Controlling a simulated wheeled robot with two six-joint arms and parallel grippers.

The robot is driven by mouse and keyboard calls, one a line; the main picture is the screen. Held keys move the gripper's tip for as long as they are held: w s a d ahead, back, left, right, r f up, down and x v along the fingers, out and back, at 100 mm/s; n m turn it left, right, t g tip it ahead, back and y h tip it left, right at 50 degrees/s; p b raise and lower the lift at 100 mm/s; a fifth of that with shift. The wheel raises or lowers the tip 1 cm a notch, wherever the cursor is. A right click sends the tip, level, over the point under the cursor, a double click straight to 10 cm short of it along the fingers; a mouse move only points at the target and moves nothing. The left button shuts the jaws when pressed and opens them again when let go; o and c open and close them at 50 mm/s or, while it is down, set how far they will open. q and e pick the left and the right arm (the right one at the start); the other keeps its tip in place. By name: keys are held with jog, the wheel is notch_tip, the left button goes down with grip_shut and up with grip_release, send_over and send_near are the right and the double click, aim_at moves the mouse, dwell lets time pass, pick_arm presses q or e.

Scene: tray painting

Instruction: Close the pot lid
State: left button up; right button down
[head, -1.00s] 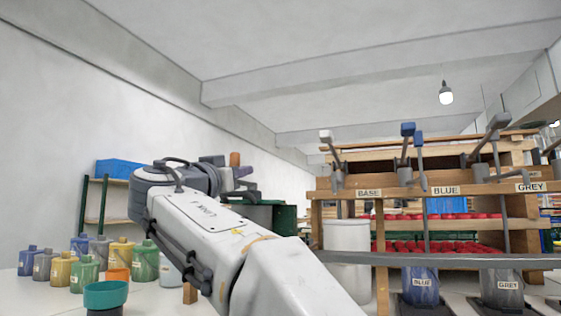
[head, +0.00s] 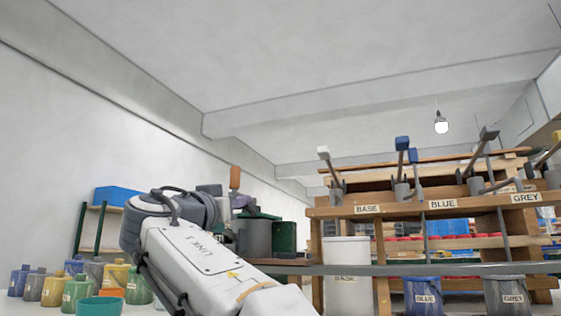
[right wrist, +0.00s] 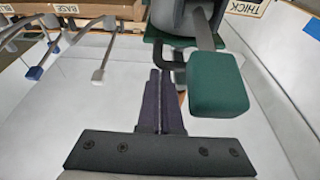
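In the head view a grey pot (head: 257,240) stands beyond my right arm, with a flat green plate (head: 262,216) at its top that looks like the lid. I cannot tell how far it is open. My right gripper (right wrist: 160,74) has its two dark fingers together, with nothing seen between them. A bent black rod (right wrist: 181,76) lies right by the fingertips; contact cannot be told. A green block (right wrist: 218,84) on a grey bar (right wrist: 206,30) is to their right, close to the camera. In the head view the gripper's fingers are hard to make out. My left gripper is not in view.
A wooden rack (head: 400,205) with labelled levers stands at the right, above a white base bucket (head: 347,262) and blue and grey containers. A grey rail (head: 430,269) crosses before the rack.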

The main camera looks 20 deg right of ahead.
jog(key=shift+w+f, duration=0.2)
jog(key=shift+f, duration=0.15)
jog(key=r+p, duration=0.2)
jog(key=r, duration=0.1)
jog(key=r+p, duration=0.1)
jog(key=shift+s+a+r, duration=0.15)
jog(key=shift+s+r, duration=0.2)
jog(key=shift+r, duration=0.05)
jog(key=b, duration=0.2)
send_near(239, 181)
jog(key=s+f, duration=0.3)
